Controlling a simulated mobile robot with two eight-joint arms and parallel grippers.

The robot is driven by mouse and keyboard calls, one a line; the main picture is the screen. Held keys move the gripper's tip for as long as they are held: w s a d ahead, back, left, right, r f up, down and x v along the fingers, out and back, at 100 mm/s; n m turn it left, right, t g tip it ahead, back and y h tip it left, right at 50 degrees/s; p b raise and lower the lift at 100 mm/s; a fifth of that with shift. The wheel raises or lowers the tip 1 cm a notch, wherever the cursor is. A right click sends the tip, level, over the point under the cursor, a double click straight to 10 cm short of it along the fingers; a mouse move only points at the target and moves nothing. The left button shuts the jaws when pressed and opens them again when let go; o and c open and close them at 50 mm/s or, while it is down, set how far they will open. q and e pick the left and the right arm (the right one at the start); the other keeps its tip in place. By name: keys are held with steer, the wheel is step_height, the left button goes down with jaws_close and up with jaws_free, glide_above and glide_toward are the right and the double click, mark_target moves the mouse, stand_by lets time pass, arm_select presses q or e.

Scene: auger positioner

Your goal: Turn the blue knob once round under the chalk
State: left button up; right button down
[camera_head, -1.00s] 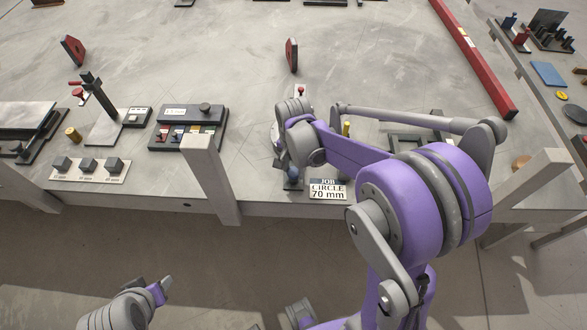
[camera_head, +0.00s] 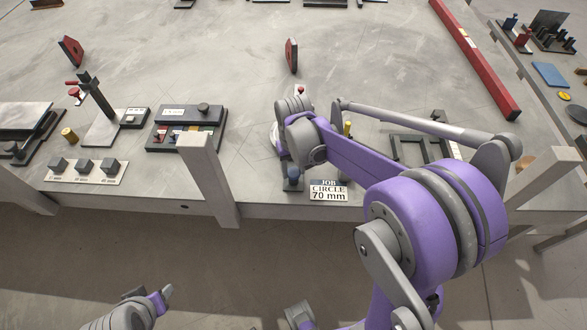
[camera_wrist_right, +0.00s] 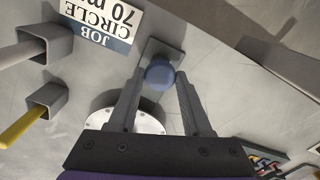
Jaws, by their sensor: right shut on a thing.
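The blue knob (camera_wrist_right: 159,75) sits between the two fingers of my right gripper (camera_wrist_right: 161,80) in the right wrist view, on a small grey block. The gripper is shut on it. In the head view the blue knob (camera_head: 293,172) shows just below my right wrist, which hides most of the gripper. A pale round disc (camera_wrist_right: 125,115) lies beside the knob, partly behind the fingers. I cannot make out the chalk for certain. My left gripper (camera_head: 160,297) is low at the left in the head view, away from the table; its opening is unclear.
The "JOB CIRCLE 70 mm" sign (camera_head: 328,190) stands right beside the knob. A yellow rod (camera_wrist_right: 22,127) sits in a square grey holder nearby. A grey table post (camera_head: 208,180) rises left of the knob. The middle of the table (camera_head: 220,60) is clear.

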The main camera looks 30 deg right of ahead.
mark_target(293, 172)
steer(key=shift+n, duration=0.6)
steer(key=shift+c, duration=1.7)
jaws_free()
step_height(293, 172, up, 11)
steer(key=shift+p, duration=0.4)
steer(key=s+a+f+t+p, duration=0.1)
steer(key=s+a+f+t, duration=0.1)
steer(key=s, duration=0.5)
steer(key=s+a+f+n+t+p, duration=0.1)
steer(key=s+a+t, duration=0.2)
steer(key=s, duration=0.5)
steer(key=shift+a+f, duration=0.4)
steer(key=shift+a, duration=0.4)
